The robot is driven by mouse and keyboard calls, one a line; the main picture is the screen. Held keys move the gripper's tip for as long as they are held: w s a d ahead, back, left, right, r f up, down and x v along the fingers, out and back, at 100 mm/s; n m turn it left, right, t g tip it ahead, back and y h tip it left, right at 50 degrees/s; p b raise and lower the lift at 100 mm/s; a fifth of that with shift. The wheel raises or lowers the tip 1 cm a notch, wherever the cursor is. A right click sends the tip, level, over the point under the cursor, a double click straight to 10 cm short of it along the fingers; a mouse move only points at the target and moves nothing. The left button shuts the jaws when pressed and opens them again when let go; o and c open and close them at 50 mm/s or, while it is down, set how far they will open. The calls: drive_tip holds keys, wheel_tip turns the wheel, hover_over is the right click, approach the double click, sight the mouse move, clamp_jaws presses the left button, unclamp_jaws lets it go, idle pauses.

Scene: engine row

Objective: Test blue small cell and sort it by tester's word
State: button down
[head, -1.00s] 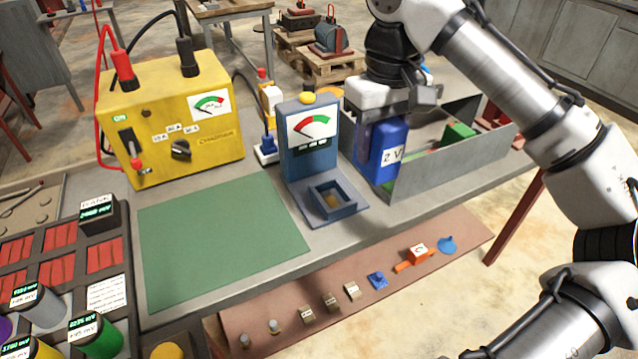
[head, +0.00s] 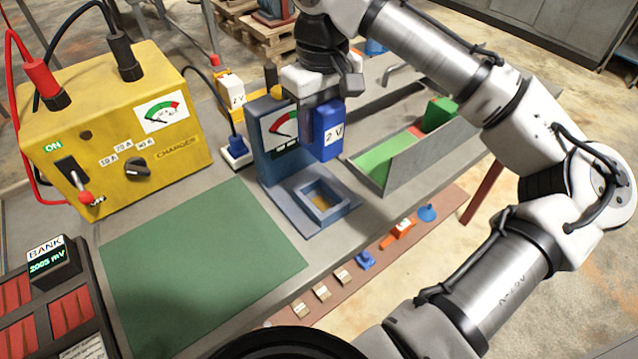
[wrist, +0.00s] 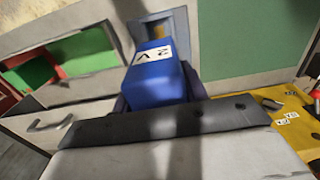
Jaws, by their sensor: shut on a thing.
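The blue small cell (head: 327,130), marked 2 V, is held in my gripper (head: 318,108), which is shut on it. The cell hangs upright just right of the blue tester (head: 276,143), above the bench. In the wrist view the cell (wrist: 158,82) sits between my fingers, its label showing. The tester has a needle dial with red and green zones, partly covered by my gripper and the cell. Its square socket (head: 300,204) at the front is empty, with a yellowish floor. The cell is apart from the socket, above and behind it.
A grey sorting tray (head: 420,155) with green and red parts stands right of the tester; a green block (head: 440,113) is in it. A yellow charger (head: 110,130) and a green mat (head: 195,265) lie left.

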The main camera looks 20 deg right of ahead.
drive_tip(key=p, duration=0.1)
hover_over(321, 205)
wheel_tip(321, 205, down, 12)
drive_tip(key=r, duration=0.1)
wheel_tip(321, 205, down, 3)
drive_tip(key=shift+w, duration=0.15)
drive_tip(key=shift+s+f, duration=0.3)
drive_tip(key=shift+f, duration=0.3)
drive_tip(key=shift+w+f, duration=0.1)
drive_tip(key=shift+f, duration=0.1)
drive_tip(key=c, duration=0.8)
unclamp_jaws()
